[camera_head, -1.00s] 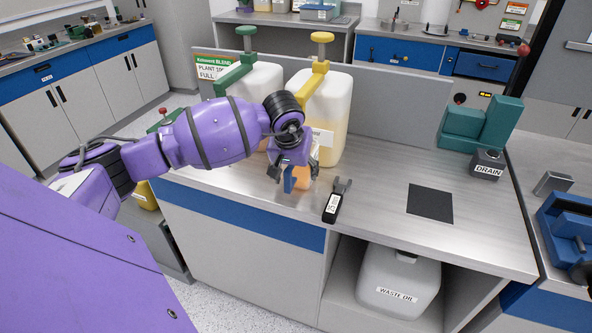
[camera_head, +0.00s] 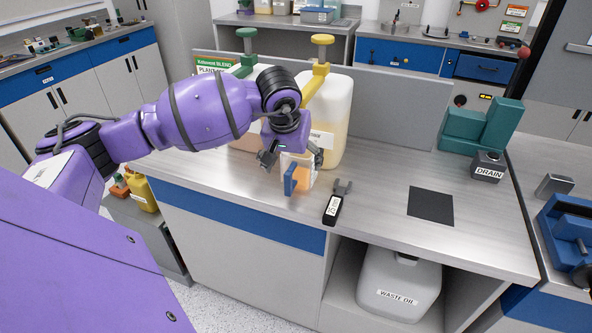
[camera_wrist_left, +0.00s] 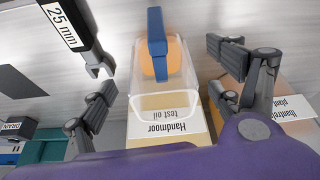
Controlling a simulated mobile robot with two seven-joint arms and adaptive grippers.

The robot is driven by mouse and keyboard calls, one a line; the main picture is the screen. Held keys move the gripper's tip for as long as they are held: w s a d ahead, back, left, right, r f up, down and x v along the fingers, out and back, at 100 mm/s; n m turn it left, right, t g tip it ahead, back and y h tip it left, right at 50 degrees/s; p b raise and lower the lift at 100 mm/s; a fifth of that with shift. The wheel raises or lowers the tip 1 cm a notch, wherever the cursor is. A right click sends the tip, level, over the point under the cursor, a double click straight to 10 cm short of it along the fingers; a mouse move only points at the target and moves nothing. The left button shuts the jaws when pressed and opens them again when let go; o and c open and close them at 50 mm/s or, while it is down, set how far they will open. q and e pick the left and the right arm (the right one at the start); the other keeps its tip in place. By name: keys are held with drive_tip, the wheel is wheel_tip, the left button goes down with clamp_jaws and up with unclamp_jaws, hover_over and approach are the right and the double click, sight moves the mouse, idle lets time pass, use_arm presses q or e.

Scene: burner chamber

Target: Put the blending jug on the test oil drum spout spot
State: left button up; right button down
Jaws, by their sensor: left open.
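The blending jug (camera_head: 302,180) is clear, with orange contents and a blue handle. It stands upright on the bench in front of the test oil drum (camera_head: 335,115), which has a yellow pump and spout. The spout spot under the jug is hidden. My right gripper is not in view.
A plant drum with a green pump (camera_head: 240,80) stands left of the test oil drum. A dark square pad (camera_head: 430,204) and the drain cup (camera_head: 487,167) are farther right. The bench between them is bare.

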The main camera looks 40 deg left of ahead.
use_arm(q)
drive_tip(key=v, duration=0.5)
drive_tip(key=shift+s+r, duration=0.1)
drive_tip(key=shift+r, duration=0.25)
